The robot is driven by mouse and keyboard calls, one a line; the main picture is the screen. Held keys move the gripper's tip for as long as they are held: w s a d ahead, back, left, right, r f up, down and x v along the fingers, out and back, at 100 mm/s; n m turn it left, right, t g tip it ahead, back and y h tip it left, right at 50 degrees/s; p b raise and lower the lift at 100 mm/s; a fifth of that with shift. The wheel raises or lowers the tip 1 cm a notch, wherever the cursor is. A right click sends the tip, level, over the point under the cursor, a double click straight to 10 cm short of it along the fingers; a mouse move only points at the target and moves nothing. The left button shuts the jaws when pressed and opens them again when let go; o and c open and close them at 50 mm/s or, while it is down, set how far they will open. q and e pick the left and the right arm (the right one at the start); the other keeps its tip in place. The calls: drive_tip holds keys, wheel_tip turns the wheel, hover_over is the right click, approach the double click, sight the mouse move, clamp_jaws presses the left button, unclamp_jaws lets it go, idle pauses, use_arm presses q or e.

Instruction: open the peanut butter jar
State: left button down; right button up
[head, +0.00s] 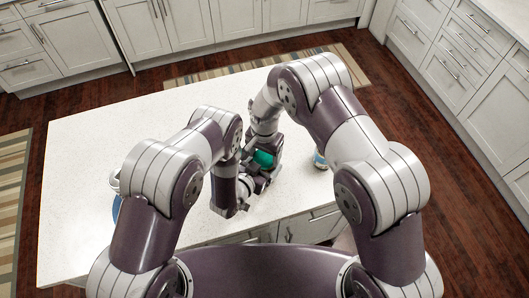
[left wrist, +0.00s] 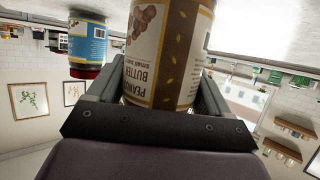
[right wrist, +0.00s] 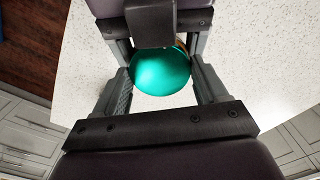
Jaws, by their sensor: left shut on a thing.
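The peanut butter jar (left wrist: 165,55), with a brown and cream label, is between the fingers of my left gripper (left wrist: 160,95), which is shut on its body. The label reads upside down in the left wrist view. Its teal lid (right wrist: 160,72) shows round in the right wrist view, and also in the head view (head: 263,158). My right gripper (right wrist: 162,85) has one finger on each side of the lid. I cannot tell whether the fingers touch it. In the head view the arms hide most of the jar and both grippers.
Another jar with a blue label (left wrist: 87,42) and red lid stands on the counter, right of the grippers in the head view (head: 320,160). A blue item (head: 116,208) is partly hidden by my left arm. The white counter (head: 110,125) is largely clear at the back.

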drive_tip(key=n, duration=0.6)
drive_tip(key=shift+n, duration=0.4)
